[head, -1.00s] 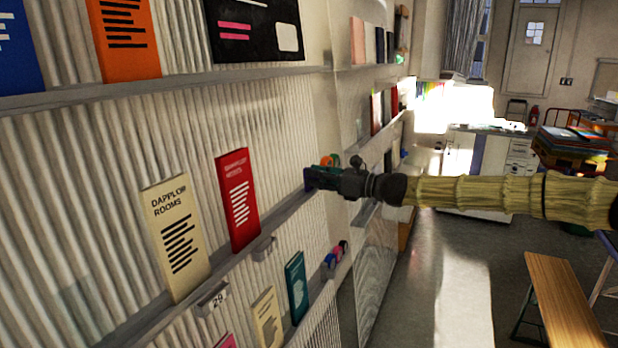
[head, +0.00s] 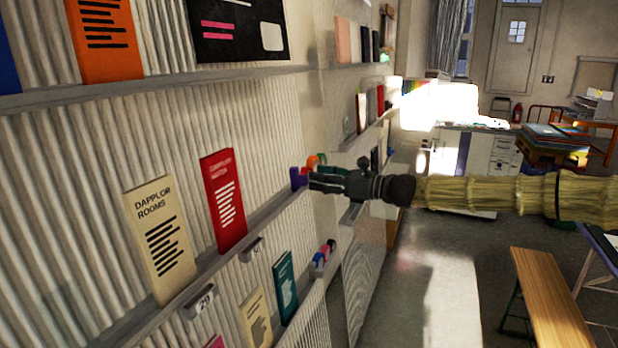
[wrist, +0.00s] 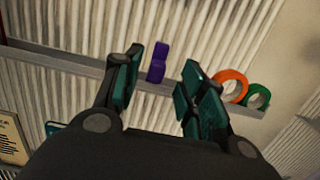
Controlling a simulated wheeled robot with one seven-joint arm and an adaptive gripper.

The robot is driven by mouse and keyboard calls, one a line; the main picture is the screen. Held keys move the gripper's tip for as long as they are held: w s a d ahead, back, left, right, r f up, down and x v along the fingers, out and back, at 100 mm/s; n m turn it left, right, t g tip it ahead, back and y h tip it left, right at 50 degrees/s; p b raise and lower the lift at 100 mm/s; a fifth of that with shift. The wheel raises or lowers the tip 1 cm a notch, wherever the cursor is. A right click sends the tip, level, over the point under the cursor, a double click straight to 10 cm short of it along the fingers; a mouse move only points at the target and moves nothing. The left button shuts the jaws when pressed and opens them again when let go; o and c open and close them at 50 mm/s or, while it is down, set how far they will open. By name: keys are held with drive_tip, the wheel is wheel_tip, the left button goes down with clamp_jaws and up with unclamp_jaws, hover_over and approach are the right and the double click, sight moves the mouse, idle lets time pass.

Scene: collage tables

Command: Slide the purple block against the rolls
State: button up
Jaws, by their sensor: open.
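The purple block (wrist: 158,62) stands upright on the grey wall ledge. It also shows in the head view (head: 296,178), just left of my fingertips. The orange roll (wrist: 231,86) and the green roll (wrist: 257,97) stand on the same ledge, right of the block in the wrist view, with a gap between block and rolls. The orange roll also shows in the head view (head: 314,162), partly hidden. My gripper (wrist: 162,70) is open and empty; it also shows in the head view (head: 314,182). The block appears between its fingers in the wrist view; I cannot tell whether they touch it.
The grey ledge (wrist: 75,60) runs along a corrugated wall. A red booklet (head: 224,200) and a cream booklet (head: 160,238) stand on it, left of the block in the head view. Lower and upper ledges hold more booklets. A wooden bench (head: 552,300) stands on the floor at right.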

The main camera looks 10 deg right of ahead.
drive_tip(key=v, duration=0.6)
drive_tip(key=shift+s+d, duration=0.15)
drive_tip(key=shift+d, duration=0.15)
